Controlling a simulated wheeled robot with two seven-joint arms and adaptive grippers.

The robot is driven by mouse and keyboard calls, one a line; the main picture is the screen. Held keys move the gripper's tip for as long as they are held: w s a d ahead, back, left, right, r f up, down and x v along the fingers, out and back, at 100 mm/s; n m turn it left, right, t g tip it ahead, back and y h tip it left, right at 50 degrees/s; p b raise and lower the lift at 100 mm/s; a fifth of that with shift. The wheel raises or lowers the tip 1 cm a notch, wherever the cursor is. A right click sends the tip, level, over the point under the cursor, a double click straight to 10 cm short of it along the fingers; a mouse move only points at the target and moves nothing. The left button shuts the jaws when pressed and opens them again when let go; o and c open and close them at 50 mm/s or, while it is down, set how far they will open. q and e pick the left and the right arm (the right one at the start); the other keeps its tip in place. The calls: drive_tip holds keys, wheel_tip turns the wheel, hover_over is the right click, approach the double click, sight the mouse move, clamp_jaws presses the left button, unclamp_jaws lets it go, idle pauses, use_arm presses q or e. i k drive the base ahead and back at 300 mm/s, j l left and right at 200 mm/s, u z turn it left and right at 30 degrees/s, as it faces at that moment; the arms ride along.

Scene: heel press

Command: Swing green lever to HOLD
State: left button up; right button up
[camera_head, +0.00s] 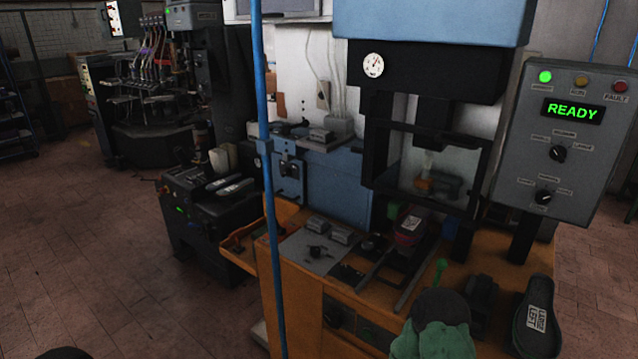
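The green lever (439,270) stands on the orange bench at the front of the press, with a round knob on top. Its lower end is hidden behind a bulky green shape (437,330) with a dark rounded top. I cannot tell what that green shape is. No HOLD mark can be read near the lever. The control panel (558,140) at the right has a lit green lamp and reads READY. I can make out no fingers of my left or right gripper.
The black-framed press (430,66) rises behind the lever. A dark shoe sole (537,309) labelled LARGE LEFT lies right of the lever. A blue upright pole (270,190) stands at the left of the bench. Open tiled floor (90,250) spreads out at the left.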

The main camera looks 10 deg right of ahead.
sight(441, 263)
drive_tip(key=z, duration=1.3)
